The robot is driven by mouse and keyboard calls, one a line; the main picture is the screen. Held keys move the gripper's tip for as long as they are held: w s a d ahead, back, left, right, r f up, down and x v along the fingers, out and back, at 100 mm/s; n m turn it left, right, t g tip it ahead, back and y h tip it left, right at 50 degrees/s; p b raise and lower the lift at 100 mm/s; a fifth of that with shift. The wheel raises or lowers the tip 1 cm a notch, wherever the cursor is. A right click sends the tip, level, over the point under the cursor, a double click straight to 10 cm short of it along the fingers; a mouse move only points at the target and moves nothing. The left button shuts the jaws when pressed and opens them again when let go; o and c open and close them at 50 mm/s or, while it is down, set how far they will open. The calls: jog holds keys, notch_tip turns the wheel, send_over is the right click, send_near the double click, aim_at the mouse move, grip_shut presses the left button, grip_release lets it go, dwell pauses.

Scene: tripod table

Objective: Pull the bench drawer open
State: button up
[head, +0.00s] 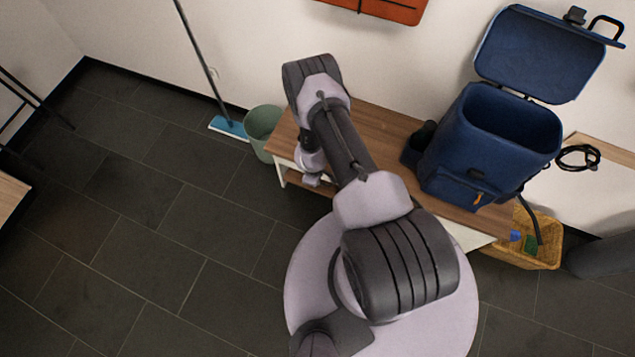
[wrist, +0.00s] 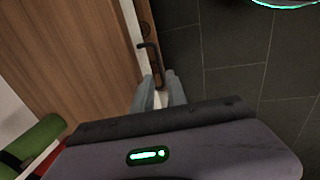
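The wooden bench (head: 375,127) stands against the wall, and its top fills the left of the wrist view (wrist: 65,55). A wooden drawer front (wrist: 145,18) shows beside the bench's white edge, with a dark bar handle (wrist: 152,58) on it. The drawer looks closed, though much of it is hidden by my arm in the head view. My gripper (wrist: 161,76) is at the handle, its two grey fingers apart with a gap between them. The handle's near end lies at the fingertips; I cannot tell whether they touch it.
A blue cooler bag (head: 490,145) with raised lid stands on the bench. A green bin (head: 262,130) and a blue broom (head: 228,127) are left of it, a wicker basket (head: 545,257) right. A green roll (wrist: 35,140) shows at lower left.

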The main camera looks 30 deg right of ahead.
notch_tip(320, 180, down, 7)
jog(key=w+d+b, duration=0.1)
jog(key=b, duration=0.2)
jog(key=shift+c, duration=0.5)
grip_shut()
dwell(0.9)
